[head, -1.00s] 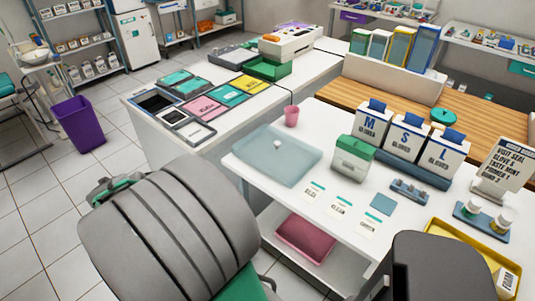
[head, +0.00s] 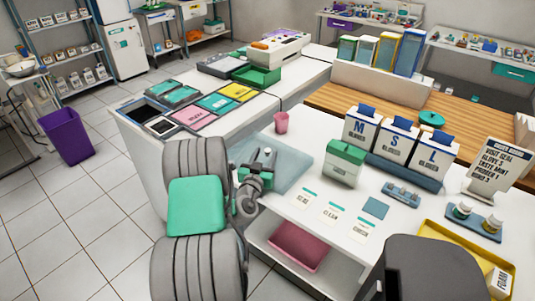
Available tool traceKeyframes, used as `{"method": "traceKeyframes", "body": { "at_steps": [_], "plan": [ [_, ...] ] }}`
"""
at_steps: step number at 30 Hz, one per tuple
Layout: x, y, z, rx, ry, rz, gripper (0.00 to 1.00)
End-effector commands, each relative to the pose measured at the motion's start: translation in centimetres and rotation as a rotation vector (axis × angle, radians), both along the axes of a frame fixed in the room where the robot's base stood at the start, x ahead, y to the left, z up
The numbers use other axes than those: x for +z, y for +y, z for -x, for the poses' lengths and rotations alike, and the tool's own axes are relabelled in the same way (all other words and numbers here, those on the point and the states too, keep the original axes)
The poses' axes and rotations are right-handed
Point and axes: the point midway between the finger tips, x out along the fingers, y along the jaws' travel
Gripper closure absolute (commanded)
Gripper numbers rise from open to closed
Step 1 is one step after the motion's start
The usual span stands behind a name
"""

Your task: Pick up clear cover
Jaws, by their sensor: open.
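The clear cover is a flat, pale blue, see-through piece (head: 293,170) with a small light knob. It lies on the white table at its left end. My gripper (head: 264,160) is over the left part of the cover, close to the knob. My gripper is open, and its fingers are small in this view. I cannot tell whether they touch the knob or stand apart from it. My arm hides the left edge of the cover.
A pink cup (head: 281,122) stands behind the cover. A green-and-white box (head: 345,162) stands to its right, and labelled cards (head: 331,214) lie in front. Glove boxes (head: 396,138) stand farther right. A counter with coloured trays (head: 215,103) is at the back left.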

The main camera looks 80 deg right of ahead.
Motion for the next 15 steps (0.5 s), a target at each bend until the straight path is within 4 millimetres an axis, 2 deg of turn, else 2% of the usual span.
{"method": "traceKeyframes", "body": {
  "at_steps": [3,9,15],
  "plan": [
    [0.08,-0.86,0.07,-0.001,0.0,0.0,0.54],
    [-0.05,-0.88,0.01,0.0,0.0,0.0,0.55],
    [-0.04,-0.87,0.01,0.0,0.0,0.0,0.71]
  ]
}}
